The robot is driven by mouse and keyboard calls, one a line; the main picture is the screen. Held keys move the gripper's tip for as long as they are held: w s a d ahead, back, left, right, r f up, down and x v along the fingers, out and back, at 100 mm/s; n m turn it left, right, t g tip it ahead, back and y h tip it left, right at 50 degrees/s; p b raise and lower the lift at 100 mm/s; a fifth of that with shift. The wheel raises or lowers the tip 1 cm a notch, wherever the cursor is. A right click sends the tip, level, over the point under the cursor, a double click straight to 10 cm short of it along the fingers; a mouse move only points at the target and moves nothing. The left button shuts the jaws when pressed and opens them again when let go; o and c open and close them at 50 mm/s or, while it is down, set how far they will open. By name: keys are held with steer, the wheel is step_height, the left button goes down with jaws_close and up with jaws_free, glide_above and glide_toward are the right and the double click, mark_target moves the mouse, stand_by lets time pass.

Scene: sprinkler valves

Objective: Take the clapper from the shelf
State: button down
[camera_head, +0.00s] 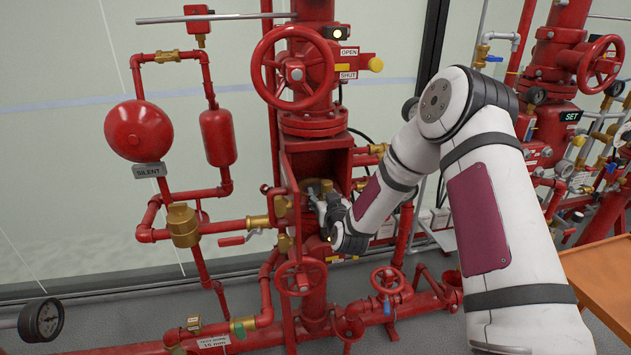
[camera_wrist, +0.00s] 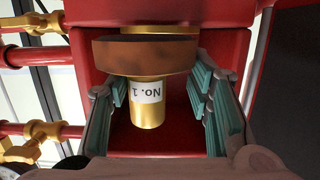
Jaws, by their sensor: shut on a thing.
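The clapper (camera_wrist: 145,56) shows in the wrist view as a brown-rimmed disc with a brass stem labelled "No. 1", the label upside down. It is inside the open red valve housing (camera_head: 334,165), where a bit of brass (camera_head: 318,185) shows in the head view. My gripper (camera_head: 322,208) reaches into the housing opening. The exact contact is hard to see. No separate shelf can be made out.
A red handwheel (camera_head: 292,68) is above the opening and a smaller handwheel (camera_head: 301,278) is below. Red pipes and a bell (camera_head: 138,131) stand at left. An orange tabletop (camera_head: 602,280) is at lower right. A second valve set (camera_head: 560,60) stands at right.

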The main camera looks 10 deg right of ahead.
steer(key=s+p, duration=1.1)
steer(key=s, duration=0.7)
steer(key=shift+s+p, duration=0.35)
steer(key=shift+s, duration=0.05)
steer(key=shift+r, duration=0.1)
steer(key=shift+w+r+b, duration=0.1)
steer(key=shift+b, duration=0.55)
